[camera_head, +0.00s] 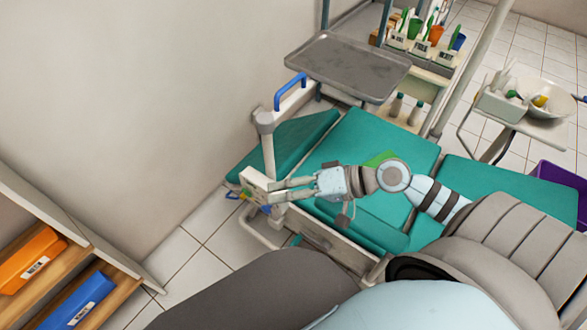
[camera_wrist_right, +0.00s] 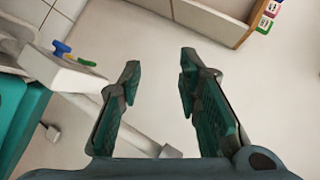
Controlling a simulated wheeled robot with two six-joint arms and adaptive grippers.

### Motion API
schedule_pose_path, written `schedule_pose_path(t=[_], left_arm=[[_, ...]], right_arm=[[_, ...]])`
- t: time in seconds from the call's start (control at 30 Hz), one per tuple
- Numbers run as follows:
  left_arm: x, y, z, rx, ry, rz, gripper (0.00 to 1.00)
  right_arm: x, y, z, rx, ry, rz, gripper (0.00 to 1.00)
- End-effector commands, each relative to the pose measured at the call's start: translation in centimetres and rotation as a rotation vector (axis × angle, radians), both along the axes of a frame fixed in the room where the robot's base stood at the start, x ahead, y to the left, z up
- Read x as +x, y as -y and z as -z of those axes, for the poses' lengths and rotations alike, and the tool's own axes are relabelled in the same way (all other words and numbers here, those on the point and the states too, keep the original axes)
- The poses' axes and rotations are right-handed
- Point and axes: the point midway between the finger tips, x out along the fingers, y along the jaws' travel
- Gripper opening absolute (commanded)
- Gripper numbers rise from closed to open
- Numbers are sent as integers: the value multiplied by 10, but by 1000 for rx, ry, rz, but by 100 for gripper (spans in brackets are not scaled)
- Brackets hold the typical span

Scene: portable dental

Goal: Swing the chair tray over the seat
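The chair tray (camera_head: 347,66) is a flat grey metal tray at the top middle of the head view, beyond the main teal cushion (camera_head: 375,135) of the chair. A blue handle (camera_head: 289,90) stands on the white tray arm near the post (camera_head: 266,145). My right gripper (camera_head: 271,190) reaches left across the chair, close to a white block with coloured knobs at the post's foot. In the wrist view my right gripper (camera_wrist_right: 160,62) has its fingers apart, with nothing held between them. The white block (camera_wrist_right: 65,72) is left of the fingers. My left gripper is out of view.
A shelf with an orange box (camera_head: 30,258) and a blue box (camera_head: 82,298) stands at lower left. A cart with bottles and cups (camera_head: 436,35) is behind the tray. A white basin (camera_head: 545,97) is at right. Bare tiled floor (camera_head: 205,235) lies left of the chair.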

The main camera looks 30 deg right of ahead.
Motion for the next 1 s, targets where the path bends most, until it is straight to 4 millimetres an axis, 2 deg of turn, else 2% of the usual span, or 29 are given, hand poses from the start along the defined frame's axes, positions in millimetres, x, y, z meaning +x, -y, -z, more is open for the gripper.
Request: schedule_pose_path(t=[0.2,0.4,1.0], left_arm=[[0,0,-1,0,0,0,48],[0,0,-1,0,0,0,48],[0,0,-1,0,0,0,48]], right_arm=[[-24,-7,52,-240,34,-66,31],[-35,-4,77,-371,36,-93,31],[-39,-4,82,-406,37,-103,31]])
